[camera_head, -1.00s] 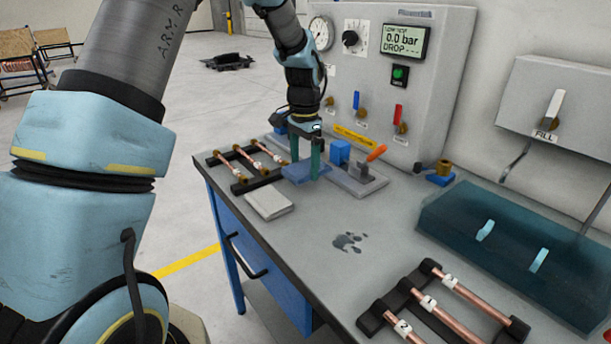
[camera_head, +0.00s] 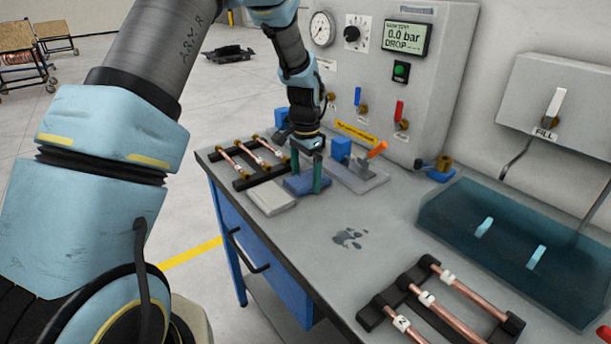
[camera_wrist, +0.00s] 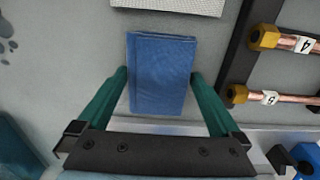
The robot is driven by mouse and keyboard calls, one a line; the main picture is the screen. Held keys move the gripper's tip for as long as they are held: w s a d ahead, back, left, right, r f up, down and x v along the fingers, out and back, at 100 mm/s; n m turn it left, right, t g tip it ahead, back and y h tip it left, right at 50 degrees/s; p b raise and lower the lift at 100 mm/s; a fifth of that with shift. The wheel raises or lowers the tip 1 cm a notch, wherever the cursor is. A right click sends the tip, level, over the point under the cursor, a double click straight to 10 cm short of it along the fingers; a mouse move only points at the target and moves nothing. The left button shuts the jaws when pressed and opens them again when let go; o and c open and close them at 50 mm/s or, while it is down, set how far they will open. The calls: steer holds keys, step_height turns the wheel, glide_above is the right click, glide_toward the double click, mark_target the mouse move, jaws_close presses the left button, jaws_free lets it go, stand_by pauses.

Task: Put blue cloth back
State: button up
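The blue cloth (camera_head: 307,185) is a folded flat pad at the left part of the bench, beside a whitish folded pad (camera_head: 271,198). My gripper (camera_head: 306,181) points down at it with its two green fingers. In the wrist view, the blue cloth (camera_wrist: 162,75) lies between the fingertips of my gripper (camera_wrist: 159,74), which meet its left and right edges. The fingers are set apart by the cloth's width and appear closed on it. The cloth is at or just above the bench top; any small gap beneath it cannot be seen.
A rack of copper tubes (camera_head: 250,160) stands left of the cloth. A clamp with an orange handle (camera_head: 376,150) is to the right. A blue-green water tank (camera_head: 460,225) and another tube rack (camera_head: 385,300) are nearer. The bench middle is clear except for a dark wet patch (camera_head: 350,238).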

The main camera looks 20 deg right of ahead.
mark_target(305, 179)
step_height(305, 179, up, 12)
steer(key=b, duration=0.2)
steer(key=shift+r+b, duration=0.2)
steer(key=shift+b, duration=0.15)
steer(key=s+a+f+n, duration=0.1)
steer(key=a+n, duration=0.5)
steer(key=a, duration=1)
steer(key=s+a+f+n, duration=0.1)
steer(key=s+a+n, duration=0.2)
steer(key=s+a, duration=0.2)
steer(key=s+a+f+n+t, duration=0.1)
steer(key=s+a+n, duration=0.3)
steer(key=a, duration=0.6)
steer(key=shift+s+a+f+n+t, duration=0.3)
steer(key=shift+s+a+f, duration=0.05)
steer(key=shift+s+f, duration=0.4)
steer(key=shift+w, duration=0.1)
